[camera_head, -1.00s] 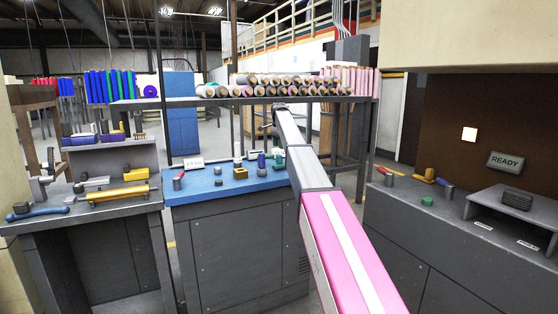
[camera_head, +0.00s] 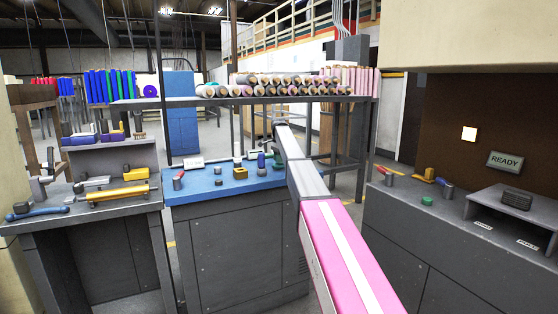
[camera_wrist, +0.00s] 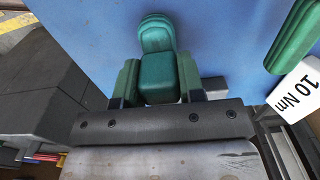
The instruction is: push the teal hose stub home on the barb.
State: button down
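A teal ridged piece that looks like the hose stub (camera_wrist: 158,76) stands in the middle of the wrist view, over the blue bench top (camera_wrist: 235,70). My gripper (camera_wrist: 158,82) has a green-padded finger against each side of it, with no gap visible; it looks shut on the piece. In the head view my gripper (camera_head: 274,158) is low at the blue bench's right back end, small and partly behind my arm. A second teal ridged piece (camera_wrist: 293,38) lies at the wrist view's upper right. I cannot make out the barb.
A white "10 Nm" tag (camera_wrist: 294,92) is beside the second teal piece. A rack of felt rolls (camera_head: 270,90) is behind. A READY sign (camera_head: 505,162) hangs at right.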

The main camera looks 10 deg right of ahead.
jog(key=shift+w+d, duration=0.3)
jog(key=shift+d, duration=0.6)
jog(key=shift+w+d, duration=0.3)
jog(key=shift+d, duration=0.6)
jog(key=c, duration=0.7)
grip_release()
notch_tip(320, 180, up, 11)
jog(key=shift+f, duration=0.1)
